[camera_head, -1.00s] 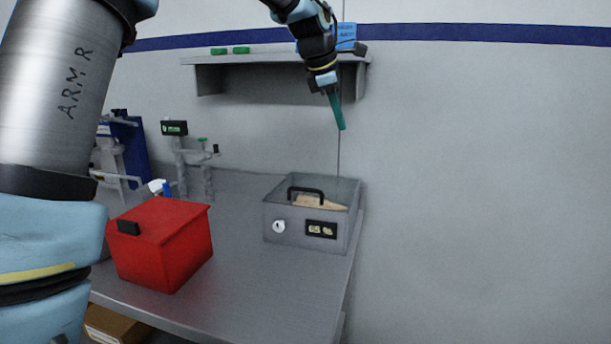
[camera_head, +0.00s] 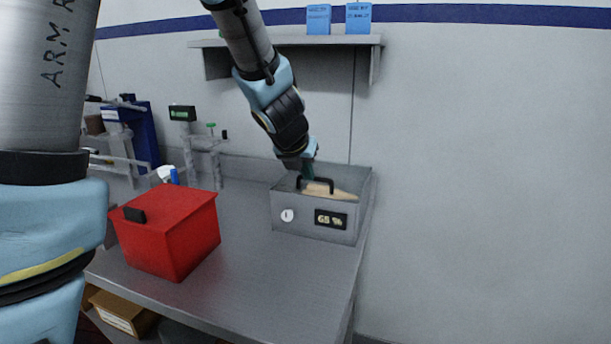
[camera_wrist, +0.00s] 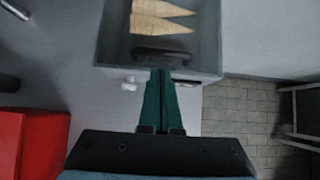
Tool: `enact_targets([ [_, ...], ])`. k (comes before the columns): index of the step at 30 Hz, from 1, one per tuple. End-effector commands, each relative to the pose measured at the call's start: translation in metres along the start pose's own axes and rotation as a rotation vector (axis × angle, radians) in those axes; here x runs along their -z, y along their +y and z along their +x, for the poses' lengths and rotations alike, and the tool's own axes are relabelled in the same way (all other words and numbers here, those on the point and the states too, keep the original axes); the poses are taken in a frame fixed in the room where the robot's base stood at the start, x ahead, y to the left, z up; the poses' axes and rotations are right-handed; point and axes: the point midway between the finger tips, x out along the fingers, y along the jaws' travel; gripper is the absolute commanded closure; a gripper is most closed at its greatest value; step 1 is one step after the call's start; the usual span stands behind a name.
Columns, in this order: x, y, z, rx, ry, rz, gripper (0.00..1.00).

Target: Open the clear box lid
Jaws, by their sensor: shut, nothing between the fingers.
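The clear box (camera_head: 322,219) stands on the grey table near its right edge, with its lid closed. Its see-through lid bears a black arched handle (camera_head: 315,185), and tan cone shapes (camera_wrist: 161,17) show inside. The handle also shows in the wrist view (camera_wrist: 163,55). My gripper (camera_wrist: 164,72) has green fingers, shut together and empty. In the wrist view the fingertips overlap the near edge of the handle; I cannot tell whether they touch it. In the head view the fingers are just behind the handle, partly hidden.
A red box (camera_head: 168,232) with a black handle stands to the left on the table (camera_head: 262,275). A shelf (camera_head: 290,41) with two blue boxes is above. Grey stands and a blue device (camera_head: 142,135) are at the back left. Free table lies between the two boxes.

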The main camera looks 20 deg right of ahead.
Motion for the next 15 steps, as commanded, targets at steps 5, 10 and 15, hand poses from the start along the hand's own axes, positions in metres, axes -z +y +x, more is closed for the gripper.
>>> enact_targets([
  [5,0.003,0.0,0.036,0.0,0.001,0.001,1.0],
  [10,0.001,0.0,0.052,0.001,0.0,0.002,1.0],
  [15,0.0,0.0,0.057,0.001,0.0,0.002,1.0],
])
